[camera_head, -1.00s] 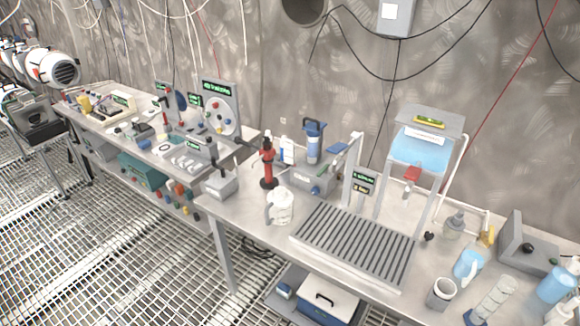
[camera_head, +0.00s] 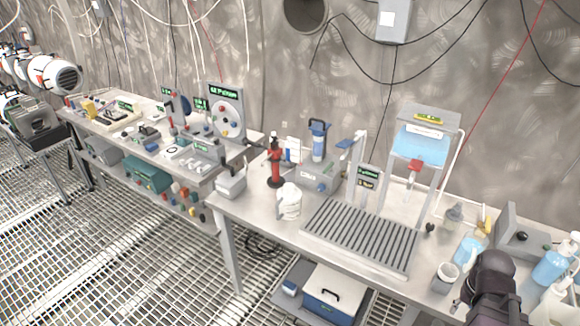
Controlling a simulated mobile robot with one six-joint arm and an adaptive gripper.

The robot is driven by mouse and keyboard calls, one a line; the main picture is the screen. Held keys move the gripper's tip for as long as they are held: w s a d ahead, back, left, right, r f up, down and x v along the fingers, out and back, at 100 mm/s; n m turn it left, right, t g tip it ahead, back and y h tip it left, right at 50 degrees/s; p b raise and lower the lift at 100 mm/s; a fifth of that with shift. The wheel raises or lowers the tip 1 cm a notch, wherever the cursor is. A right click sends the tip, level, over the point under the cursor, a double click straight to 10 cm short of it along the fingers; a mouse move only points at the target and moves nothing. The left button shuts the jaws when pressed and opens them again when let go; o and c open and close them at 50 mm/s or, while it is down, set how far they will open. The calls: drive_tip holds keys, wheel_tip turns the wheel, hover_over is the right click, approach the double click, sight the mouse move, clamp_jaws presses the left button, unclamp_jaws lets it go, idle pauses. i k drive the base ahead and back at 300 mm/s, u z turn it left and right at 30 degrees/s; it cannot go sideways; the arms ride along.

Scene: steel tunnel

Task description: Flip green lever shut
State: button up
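I cannot clearly make out a green lever in this view. A grey sloped control box (camera_head: 518,232) at the right of the near bench carries a dark knob and a small green spot, too small to identify. A clear tank of blue water (camera_head: 421,142) stands on a frame with a red tap (camera_head: 414,166) under it. A dark part of my arm rises from the bottom edge at the right, in front of the bench. No gripper fingers show, so its opening is hidden.
A ribbed drain tray (camera_head: 360,237) lies on the near bench, with a white jug (camera_head: 289,202) to its left. A red hand pump (camera_head: 274,165) stands behind the jug. Bottles and a grey cup (camera_head: 446,275) crowd the right end. The grated floor at left is open.

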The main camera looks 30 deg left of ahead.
sight(330, 168)
drive_tip(key=u, duration=1)
drive_tip(key=k, duration=1)
drive_tip(key=z, duration=0.05)
drive_tip(key=i, duration=0.9)
drive_tip(key=u, duration=0.05)
